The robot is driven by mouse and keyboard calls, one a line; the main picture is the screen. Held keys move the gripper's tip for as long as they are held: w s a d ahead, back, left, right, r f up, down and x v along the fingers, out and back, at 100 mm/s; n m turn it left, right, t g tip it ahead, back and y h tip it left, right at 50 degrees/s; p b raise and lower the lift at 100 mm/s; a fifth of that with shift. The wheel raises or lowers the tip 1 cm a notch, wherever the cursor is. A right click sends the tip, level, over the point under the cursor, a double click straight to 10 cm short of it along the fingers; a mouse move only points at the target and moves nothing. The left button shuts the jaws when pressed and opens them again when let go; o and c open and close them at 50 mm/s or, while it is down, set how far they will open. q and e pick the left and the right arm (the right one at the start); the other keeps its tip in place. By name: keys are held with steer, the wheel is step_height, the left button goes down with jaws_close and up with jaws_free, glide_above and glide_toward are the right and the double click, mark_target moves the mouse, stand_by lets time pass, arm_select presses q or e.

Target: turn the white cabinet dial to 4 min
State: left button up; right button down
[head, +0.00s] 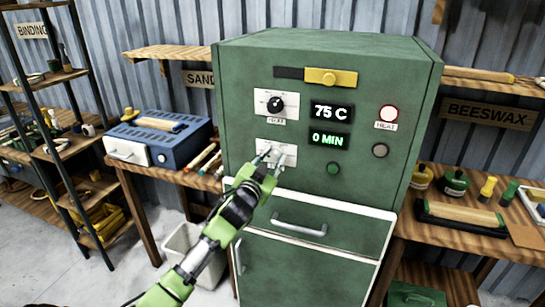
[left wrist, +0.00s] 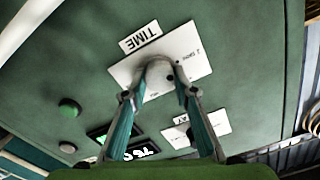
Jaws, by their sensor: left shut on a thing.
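The green cabinet (head: 230,100) carries a white plate (head: 290,153) with the lower dial, which my gripper largely hides in the head view. In the left wrist view the plate (left wrist: 200,62) is labelled TIME, and the pale white dial (left wrist: 157,74) sits on it. My left gripper (head: 268,158) reaches up from below. Its fingers (left wrist: 159,88) are shut on the dial, one on each side. The lower display (head: 329,140) reads 0 MIN. My right gripper is not in view.
Above are a black dial (head: 275,104), a 75 C display (head: 332,112) and a yellow slider (head: 330,78). A HEAT lamp (head: 389,113) and a green button (head: 334,168) are to the right. A drawer handle (head: 299,224) lies below.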

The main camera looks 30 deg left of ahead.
arm_select(q)
steer(key=m+p, duration=0.1)
steer(key=m, duration=0.4)
steer(key=shift+d+m, duration=0.1)
steer(key=shift+m, duration=0.2)
steer(key=shift+f+m+p, duration=0.1)
steer(key=shift+m+p, duration=0.6)
steer(key=shift+m, duration=1.4)
steer(key=o, duration=1.1)
steer(key=shift+d, duration=0.1)
steer(key=shift+f, duration=0.1)
steer(key=shift+s, duration=0.35)
steer(key=v, duration=1.1)
steer(key=shift+s, duration=0.1)
